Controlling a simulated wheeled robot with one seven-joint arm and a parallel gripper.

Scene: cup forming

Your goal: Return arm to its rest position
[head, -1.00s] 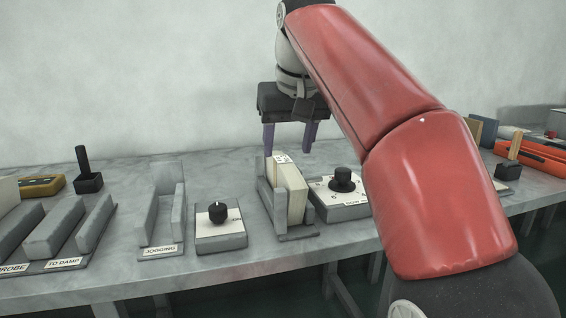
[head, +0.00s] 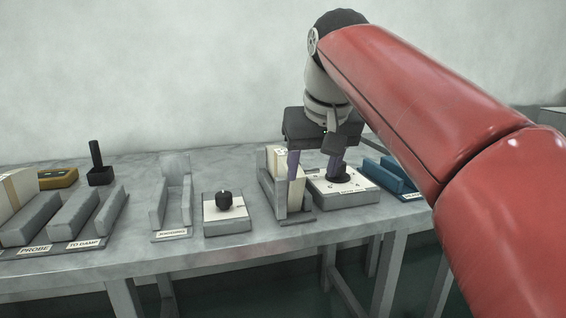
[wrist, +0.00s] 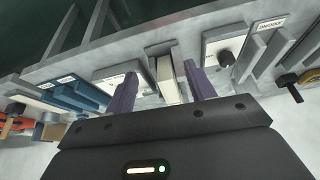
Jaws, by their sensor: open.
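My red arm (head: 420,110) reaches in from the right of the head view. My gripper (head: 314,170) hangs with its two purple fingers apart, in front of the tabletop devices. In the wrist view my gripper (wrist: 160,88) is open, and no object is held between the fingers. A cream block (wrist: 168,80) standing in a grey holder shows beyond the gap. In the head view this block (head: 277,160) is partly hidden by a finger.
A blue holder (head: 392,174) stands at right.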

